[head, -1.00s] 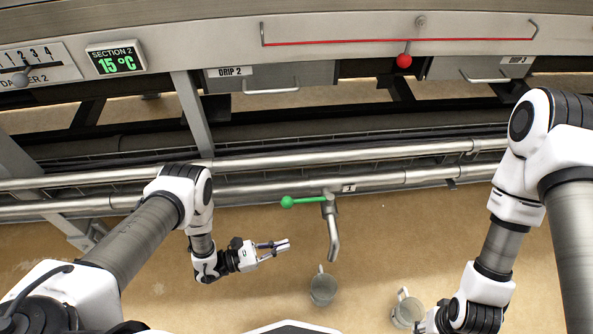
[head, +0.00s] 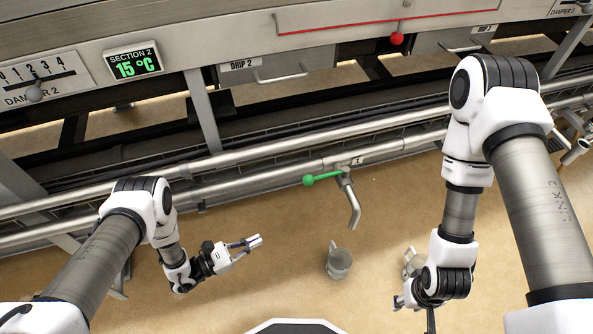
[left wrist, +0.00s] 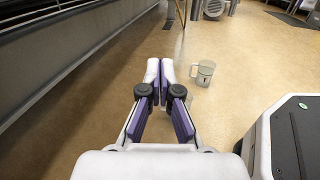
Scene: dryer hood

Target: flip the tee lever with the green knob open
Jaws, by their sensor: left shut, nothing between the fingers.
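The tee lever is a green arm with a round green knob (head: 309,181), in the head view at the centre, on a pipe tee. It points left from the tee, roughly along the pipe. A bent metal spout (head: 354,207) hangs down from the tee. My left gripper (head: 254,241) is below and left of the knob, clear of it, pointing right; its fingers are together and empty. It also shows in the left wrist view (left wrist: 160,82). The lever cannot be made out in the left wrist view. My right gripper (head: 405,300) is at the lower right, partly hidden by its wrist.
A metal mug (head: 339,262) stands on the floor below the spout. Another mug (head: 414,262) is partly behind my right arm. The pipes (head: 250,168) run across under the hood. The floor between is open.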

